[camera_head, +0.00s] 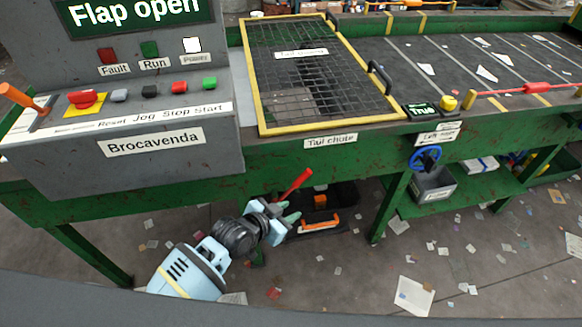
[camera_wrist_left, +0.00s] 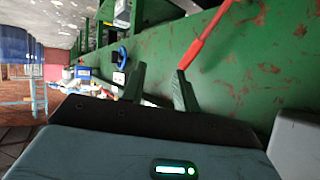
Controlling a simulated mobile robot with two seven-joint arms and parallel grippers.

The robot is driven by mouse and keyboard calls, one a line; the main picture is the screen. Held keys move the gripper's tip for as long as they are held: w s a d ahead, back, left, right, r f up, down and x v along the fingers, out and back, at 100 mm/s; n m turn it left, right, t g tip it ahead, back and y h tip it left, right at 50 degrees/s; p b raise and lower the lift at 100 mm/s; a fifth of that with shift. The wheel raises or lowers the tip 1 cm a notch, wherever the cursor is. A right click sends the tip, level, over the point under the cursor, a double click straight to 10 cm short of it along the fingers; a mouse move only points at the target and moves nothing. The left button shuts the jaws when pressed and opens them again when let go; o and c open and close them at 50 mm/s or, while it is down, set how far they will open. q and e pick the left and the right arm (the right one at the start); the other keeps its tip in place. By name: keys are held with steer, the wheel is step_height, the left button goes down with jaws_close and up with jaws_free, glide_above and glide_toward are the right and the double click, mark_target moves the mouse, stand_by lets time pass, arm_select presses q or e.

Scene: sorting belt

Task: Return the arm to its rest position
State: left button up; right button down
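My left gripper (camera_head: 288,214) is low in front of the green bench, below the tail chute, in the head view. Its two fingers stand apart in the left wrist view (camera_wrist_left: 158,88), with nothing visible between them. A red bar (camera_head: 294,184) shows just above the fingers in the head view. In the left wrist view the red bar (camera_wrist_left: 208,38) runs down toward the right finger; I cannot tell whether it touches. My right gripper is in neither view.
The bench's green front (camera_head: 270,160) is close to the gripper. A grey control panel (camera_head: 130,130) stands at the left, and a mesh guard (camera_head: 300,90) covers the chute. A black toolbox (camera_head: 340,196) and a grey bin (camera_head: 433,186) sit below. Paper scraps litter the floor.

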arm_select(q)
steer(key=s+a+f+n+y, duration=0.1)
steer(key=s+a+f+n, duration=0.1)
steer(key=s+a, duration=0.3)
steer(key=s+a+f+n+y, duration=0.2)
steer(key=s+a+f, duration=0.2)
steer(key=s, duration=0.9)
steer(key=s+a+f+n+y, duration=0.2)
steer(key=s+a+f, duration=0.2)
steer(key=s, duration=0.5)
steer(key=a, duration=0.2)
steer(key=shift+s+a+n, duration=0.35)
steer(key=shift+a+n, duration=0.05)
steer(key=shift+c, duration=0.3)
